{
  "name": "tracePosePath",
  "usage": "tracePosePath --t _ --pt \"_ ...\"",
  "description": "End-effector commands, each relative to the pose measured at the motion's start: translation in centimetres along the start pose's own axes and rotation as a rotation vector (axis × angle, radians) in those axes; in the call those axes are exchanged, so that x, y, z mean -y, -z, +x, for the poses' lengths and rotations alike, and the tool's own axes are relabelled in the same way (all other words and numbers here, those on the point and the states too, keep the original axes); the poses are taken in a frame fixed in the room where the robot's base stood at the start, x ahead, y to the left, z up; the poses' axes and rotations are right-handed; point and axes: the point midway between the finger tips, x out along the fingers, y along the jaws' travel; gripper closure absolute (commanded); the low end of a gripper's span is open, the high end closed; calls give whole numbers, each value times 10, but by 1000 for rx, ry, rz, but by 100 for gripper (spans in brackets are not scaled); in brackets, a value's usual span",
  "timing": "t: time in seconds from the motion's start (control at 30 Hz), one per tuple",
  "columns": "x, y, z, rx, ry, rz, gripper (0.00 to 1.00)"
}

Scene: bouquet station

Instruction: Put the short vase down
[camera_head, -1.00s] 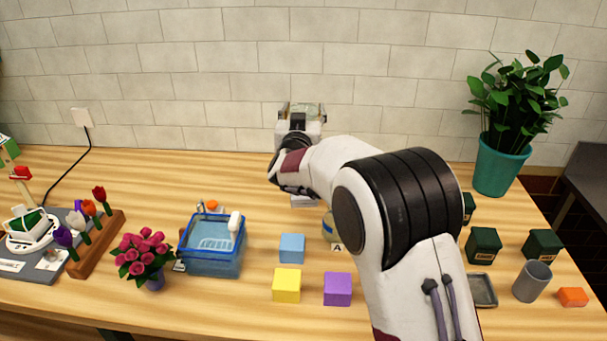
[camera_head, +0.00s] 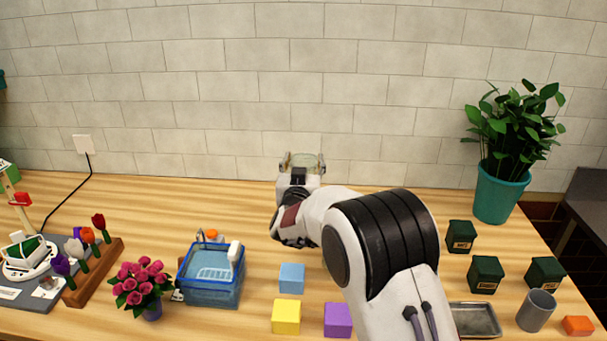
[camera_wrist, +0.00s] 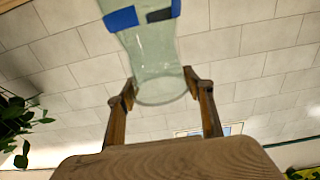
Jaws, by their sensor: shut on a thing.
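My gripper (camera_wrist: 160,92) is shut on a clear, greenish glass vase with a blue band and a dark patch on the band. In the wrist view, the vase (camera_wrist: 155,52) sits between the two fingers, and its far part runs out of the top of the frame. In the head view, my gripper (camera_head: 301,162) is in front of the tiled wall, past my forearm, and only a little of the vase (camera_head: 312,160) shows between the fingers. The vase's base and any gap to the table are hidden in the head view.
The wooden table (camera_head: 200,205) is clear at back left. A blue basin (camera_head: 211,290), pink flowers (camera_head: 140,282) and blue (camera_head: 291,279), yellow (camera_head: 286,317) and purple (camera_head: 337,320) cubes stand nearer. Right are a potted plant (camera_head: 502,192), green boxes (camera_head: 485,274) and a grey cup (camera_head: 536,311).

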Motion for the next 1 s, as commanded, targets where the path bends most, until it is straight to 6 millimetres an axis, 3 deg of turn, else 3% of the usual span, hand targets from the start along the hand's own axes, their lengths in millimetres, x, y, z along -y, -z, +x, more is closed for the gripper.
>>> tracePosePath --t 0.4,0.93,0.97,1.0 --pt "0 -33 0 -3 0 0 100" --pt "0 -37 0 -4 0 0 100" --pt "0 -40 0 1 1 -1 43" --pt "0 -39 0 1 1 -1 33"
